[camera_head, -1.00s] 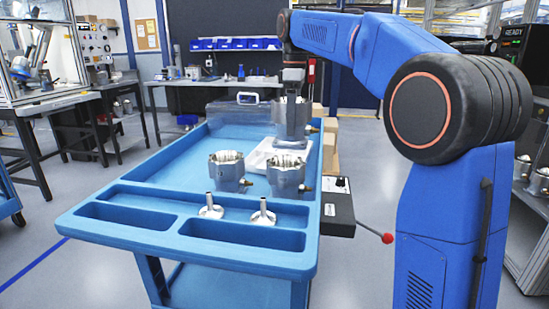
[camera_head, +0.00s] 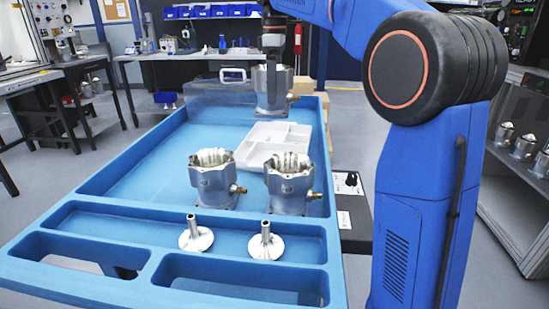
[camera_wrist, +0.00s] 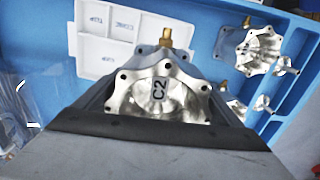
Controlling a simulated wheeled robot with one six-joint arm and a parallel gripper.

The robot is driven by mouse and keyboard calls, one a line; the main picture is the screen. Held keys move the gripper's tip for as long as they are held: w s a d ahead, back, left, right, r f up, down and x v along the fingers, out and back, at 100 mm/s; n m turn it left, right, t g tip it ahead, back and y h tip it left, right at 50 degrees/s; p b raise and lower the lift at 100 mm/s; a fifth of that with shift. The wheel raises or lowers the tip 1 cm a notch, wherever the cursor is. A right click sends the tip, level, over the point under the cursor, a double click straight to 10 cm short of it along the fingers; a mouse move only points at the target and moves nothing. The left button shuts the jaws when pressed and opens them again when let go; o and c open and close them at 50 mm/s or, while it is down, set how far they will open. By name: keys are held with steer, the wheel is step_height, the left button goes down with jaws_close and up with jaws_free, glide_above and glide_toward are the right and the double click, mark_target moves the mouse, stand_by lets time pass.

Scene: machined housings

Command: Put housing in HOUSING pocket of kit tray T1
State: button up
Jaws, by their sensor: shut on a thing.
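My gripper (camera_head: 272,48) is shut on a grey metal housing (camera_head: 272,92) with a brass fitting, held upright near the cart's far end. In the wrist view the held housing (camera_wrist: 160,95) shows a scalloped bright rim and the mark C2; the dark gripper (camera_wrist: 158,128) covers its near side. The white kit tray (camera_head: 256,160) lies on the cart, nearer the head camera than the held housing. In the wrist view the tray (camera_wrist: 100,65) shows past the housing, with several pockets and small labels, partly hidden. No part is visible in its exposed pockets.
Two more housings (camera_head: 213,180) (camera_head: 289,182) stand on the blue cart (camera_head: 130,170) in front of the tray. A clear bin (camera_head: 215,90) is at the far end. Cart floor left of the tray is free.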

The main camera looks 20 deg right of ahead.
steer(key=shift+w+f, duration=0.1)
steer(key=shift+w, duration=0.2)
steer(key=shift+s+f, duration=0.15)
steer(key=shift+f, duration=8.25)
steer(key=shift+f, duration=0.1)
steer(key=o, duration=1.6)
steer(key=shift+o, duration=0.2)
step_height(320, 180, up, 12)
steer(key=shift+r, duration=0.1)
